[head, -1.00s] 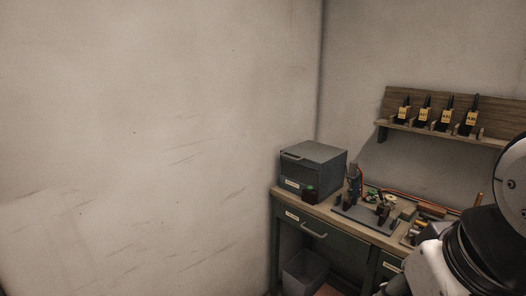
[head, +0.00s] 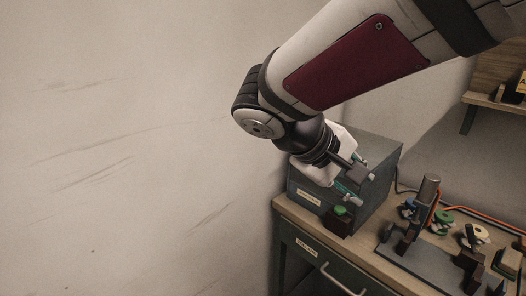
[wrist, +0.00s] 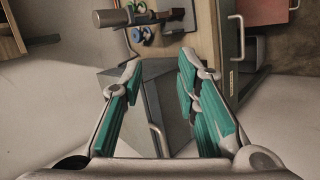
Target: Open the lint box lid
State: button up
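A grey box (head: 375,148) with a pale label on its front stands at the left end of the workbench; I take it for the lint box, but the label is too small to read. Its flat top looks closed. My gripper (head: 357,183) is in front of and over the box, hiding much of its front and top. In the wrist view, my gripper (wrist: 160,66) has its teal-padded fingers wide apart, with nothing held. The box (wrist: 118,85) shows beyond and between them, with a thin bar handle (wrist: 157,140) on it. I cannot tell whether a finger touches the box.
A small dark container with a green top (head: 341,211) stands just before the box. To the right are a fixture with an upright post (head: 427,195), spools (head: 442,217) and orange cable (head: 470,218). The wall (head: 120,150) is close on the left. A drawer handle (head: 341,281) projects below.

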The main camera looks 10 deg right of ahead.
jog(key=w+a+f+n+t+h+b, duration=0.2)
jog(key=w+a+t, duration=0.1)
jog(key=w+a, duration=0.35)
jog(key=w+a+f+n+t+h+b, duration=0.1)
jog(key=w+a+f+t+h+b, duration=0.15)
jog(key=w+a, duration=0.45)
jog(key=shift+t+y, duration=0.35)
jog(key=shift+y, duration=0.1)
jog(key=b+x, duration=0.1)
jog(key=x, duration=1.4)
jog(key=shift+w+a+r, duration=0.1)
jog(key=shift+r, duration=0.1)
grip_shut()
